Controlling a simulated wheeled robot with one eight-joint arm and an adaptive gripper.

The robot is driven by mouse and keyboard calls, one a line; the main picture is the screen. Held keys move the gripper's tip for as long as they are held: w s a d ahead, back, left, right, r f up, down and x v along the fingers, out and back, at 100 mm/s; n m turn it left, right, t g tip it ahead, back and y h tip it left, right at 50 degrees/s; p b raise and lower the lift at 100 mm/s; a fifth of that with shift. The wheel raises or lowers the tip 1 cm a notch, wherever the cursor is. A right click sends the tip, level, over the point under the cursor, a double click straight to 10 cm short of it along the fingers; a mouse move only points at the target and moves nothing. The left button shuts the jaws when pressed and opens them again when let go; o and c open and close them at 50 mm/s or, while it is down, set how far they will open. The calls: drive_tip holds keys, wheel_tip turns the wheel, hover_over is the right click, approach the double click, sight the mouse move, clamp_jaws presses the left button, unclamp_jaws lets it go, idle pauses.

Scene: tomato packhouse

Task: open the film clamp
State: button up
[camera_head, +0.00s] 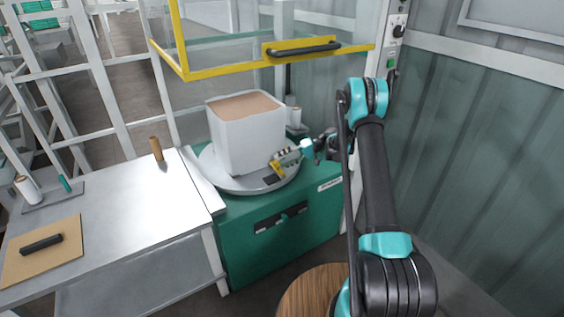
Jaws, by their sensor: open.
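A small yellow part (277,170), which looks like the film clamp, stands at the front right edge of the round grey turntable (222,183). A dark piece lies on the turntable just beside it. My gripper (281,162) is right at the yellow part, reaching in from the right, with its jaws open. The gripper is small in view and partly merges with the clamp, so I cannot tell whether they touch or whether the clamp is open. A white box-shaped load (247,142) with a brown top stands on the turntable, close behind the clamp.
A green machine base (270,240) carries the turntable. A metal table (130,215) is at left, with a cardboard sheet (30,268) and black bar. A corrugated wall is at right.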

drive_tip(key=v, duration=1.1)
drive_tip(key=shift+d, duration=0.15)
drive_tip(key=s+d+r+m+t+h, duration=0.1)
drive_tip(key=s+r+m+t+h, duration=0.15)
drive_tip(key=s+r, duration=0.45)
drive_tip(key=s+d+r+m+t+h, duration=0.1)
drive_tip(key=s+r+h, duration=0.25)
drive_tip(key=s, duration=0.75)
drive_tip(key=s+d+f+t+h, duration=0.1)
drive_tip(key=s+d, duration=0.4)
drive_tip(key=s, duration=0.7)
drive_tip(key=s+d+f+t+h, duration=0.1)
drive_tip(key=s+d+f+h, duration=0.2)
drive_tip(key=s, duration=1)
drive_tip(key=d+h, duration=0.2)
drive_tip(key=shift+t+h, duration=0.35)
drive_tip(key=shift+h, duration=0.05)
